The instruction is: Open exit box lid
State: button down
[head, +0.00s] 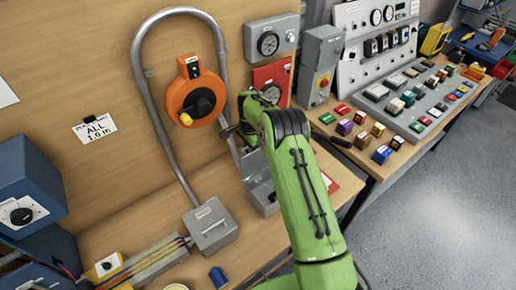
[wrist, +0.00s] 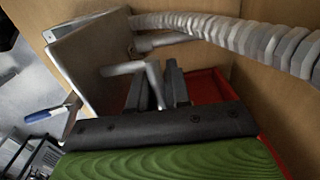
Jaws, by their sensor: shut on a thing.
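The exit box (head: 264,197) is a grey box on the bench at the lower end of the conduit loop, partly hidden by my green arm. Its grey lid (head: 250,162) appears tilted up from the box, near my gripper (head: 232,131). In the wrist view the lid (wrist: 88,62) is a flat grey plate at the upper left with a light grey bar handle (wrist: 124,68). My gripper's dark fingers (wrist: 161,88) are shut on this handle. The inside of the box is hidden.
A grey conduit (head: 150,95) loops round an orange reel (head: 196,97) to another grey box (head: 211,226). A red panel (head: 273,77) and gauge box (head: 270,40) are on the wall behind my wrist. Several coloured blocks (head: 345,127) lie on the right bench.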

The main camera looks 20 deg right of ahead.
jog(key=shift+w+a+f, duration=0.1)
jog(key=shift+w+f, duration=0.2)
dwell(0.4)
jog(key=c, duration=1.2)
grip_release()
jog(key=shift+o, duration=0.2)
notch_tip(320, 180, up, 16)
jog(key=shift+s, duration=0.15)
jog(key=shift+f, duration=0.15)
